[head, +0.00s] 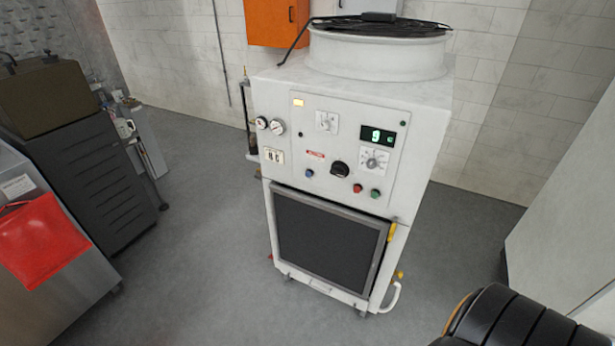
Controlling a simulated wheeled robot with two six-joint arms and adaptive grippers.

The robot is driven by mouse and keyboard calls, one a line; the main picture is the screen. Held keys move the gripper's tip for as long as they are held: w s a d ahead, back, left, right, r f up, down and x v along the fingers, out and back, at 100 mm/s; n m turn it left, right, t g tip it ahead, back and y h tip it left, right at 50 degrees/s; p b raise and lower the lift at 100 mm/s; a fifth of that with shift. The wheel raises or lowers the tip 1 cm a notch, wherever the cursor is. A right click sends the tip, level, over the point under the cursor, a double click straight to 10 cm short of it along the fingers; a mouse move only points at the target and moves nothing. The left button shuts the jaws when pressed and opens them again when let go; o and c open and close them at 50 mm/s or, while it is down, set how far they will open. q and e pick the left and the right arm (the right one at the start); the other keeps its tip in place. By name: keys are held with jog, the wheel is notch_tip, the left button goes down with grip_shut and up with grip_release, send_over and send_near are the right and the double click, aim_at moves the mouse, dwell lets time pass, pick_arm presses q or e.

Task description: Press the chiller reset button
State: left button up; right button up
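The white chiller cabinet (262,92) stands upright ahead of me in the head view, with its control panel facing me. Low on the panel are a small blue button (309,173), a red button (357,188) and a green button (375,194). A black rotary knob (339,169) sits between the blue and red ones. A small red label (315,154) is above the blue button; the lettering is too small to read, so I cannot tell which button is the reset. A lit display (378,136) shows a green 9. Neither gripper is in view.
Two round gauges (269,125) are at the panel's left. A dark grille (325,245) fills the lower front. A grey unit with a red bag (38,238) and a dark cabinet (85,150) stand at left. The floor (190,230) between them and the chiller is clear.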

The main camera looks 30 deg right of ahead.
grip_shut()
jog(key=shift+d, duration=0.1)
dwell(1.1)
